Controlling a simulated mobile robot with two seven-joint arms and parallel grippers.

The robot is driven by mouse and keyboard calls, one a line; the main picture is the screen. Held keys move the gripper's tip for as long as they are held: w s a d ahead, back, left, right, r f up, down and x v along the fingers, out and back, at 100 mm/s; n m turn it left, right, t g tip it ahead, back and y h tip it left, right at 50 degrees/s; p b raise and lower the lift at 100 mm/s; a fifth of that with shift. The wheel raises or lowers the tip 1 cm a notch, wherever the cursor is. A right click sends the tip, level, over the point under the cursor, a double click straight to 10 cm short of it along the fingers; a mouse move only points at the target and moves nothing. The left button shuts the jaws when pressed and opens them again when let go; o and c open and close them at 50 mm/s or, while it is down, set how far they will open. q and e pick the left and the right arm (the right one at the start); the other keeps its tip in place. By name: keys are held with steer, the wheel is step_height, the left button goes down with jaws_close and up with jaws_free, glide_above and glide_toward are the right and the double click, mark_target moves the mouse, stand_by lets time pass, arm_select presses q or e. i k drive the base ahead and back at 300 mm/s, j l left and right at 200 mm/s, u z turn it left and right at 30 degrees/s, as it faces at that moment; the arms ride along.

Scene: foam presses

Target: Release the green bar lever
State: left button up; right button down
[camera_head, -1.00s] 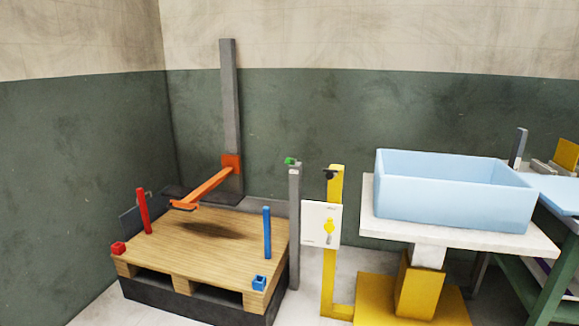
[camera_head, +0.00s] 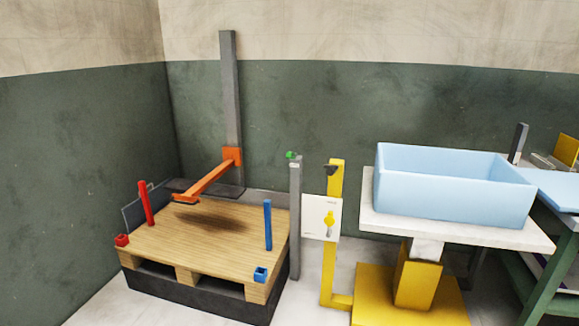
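A small green piece (camera_head: 291,155) sits at the top of a grey post (camera_head: 295,220), right of the wooden pallet. It is too small to tell whether it is the green bar lever. No other green bar shows clearly. Neither of my grippers is in view.
The pallet (camera_head: 200,245) carries a red post (camera_head: 146,203) and a blue post (camera_head: 267,225), with an orange arm (camera_head: 208,181) over it. A yellow post (camera_head: 336,260) holds a white sign (camera_head: 313,222). A light blue bin (camera_head: 450,197) stands on a white-topped stand (camera_head: 385,222).

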mark_target(290, 154)
steer(key=i+j+u, duration=0.25)
steer(key=i, duration=0.9)
steer(key=i+u, duration=0.3)
steer(key=i, duration=0.85)
